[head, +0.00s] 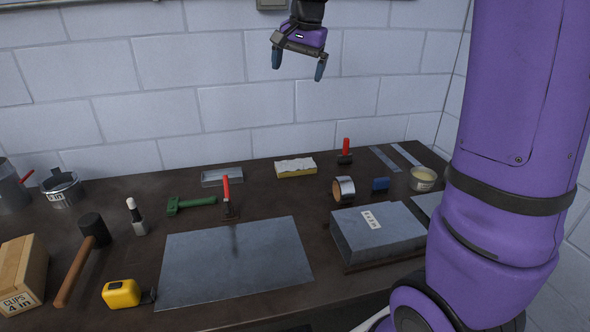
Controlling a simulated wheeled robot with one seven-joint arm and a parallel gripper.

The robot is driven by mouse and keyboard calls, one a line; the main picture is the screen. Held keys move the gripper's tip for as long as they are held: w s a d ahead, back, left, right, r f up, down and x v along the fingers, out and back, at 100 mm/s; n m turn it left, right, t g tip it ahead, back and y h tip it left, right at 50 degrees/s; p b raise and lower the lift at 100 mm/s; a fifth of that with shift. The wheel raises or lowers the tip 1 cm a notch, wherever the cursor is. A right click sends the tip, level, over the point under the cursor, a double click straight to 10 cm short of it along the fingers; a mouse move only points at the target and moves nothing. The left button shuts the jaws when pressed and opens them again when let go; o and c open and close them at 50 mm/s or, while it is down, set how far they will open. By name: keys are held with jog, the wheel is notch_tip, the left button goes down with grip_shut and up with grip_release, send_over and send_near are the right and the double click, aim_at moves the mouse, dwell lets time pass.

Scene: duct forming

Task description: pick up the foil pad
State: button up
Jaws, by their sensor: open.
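A flat block with a crinkled pale top and yellow sides, which looks like the foil pad (295,167), lies at the back of the dark workbench (130,215), near the wall. My gripper (298,69) hangs high above it in front of the wall, well apart from it. Its two blue-grey fingers point down and are spread, with nothing between them.
A shallow metal tray (222,177) lies left of the pad. Upright red-handled tools (226,195) and (345,152) stand near it. A tape roll (343,189), blue block (380,184), metal duct (378,234) and sheet (235,262) lie nearer.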

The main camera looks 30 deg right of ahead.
jog(key=w+d+f+m, duration=0.3)
jog(key=w+d+f, duration=0.15)
jog(key=w, duration=0.55)
jog(key=m+g, duration=0.3)
jog(key=m, duration=0.5)
send_over(295, 165)
notch_tip(295, 165, down, 30)
jog(key=f, duration=0.5)
jog(key=shift+d+f, duration=0.35)
jog(key=shift+f, duration=0.05)
jog(key=shift+a+f, duration=0.15)
jog(key=shift+f, duration=1.2)
jog(key=shift+a+f, duration=0.15)
jog(key=shift+f, duration=1.2)
jog(key=c, duration=0.6)
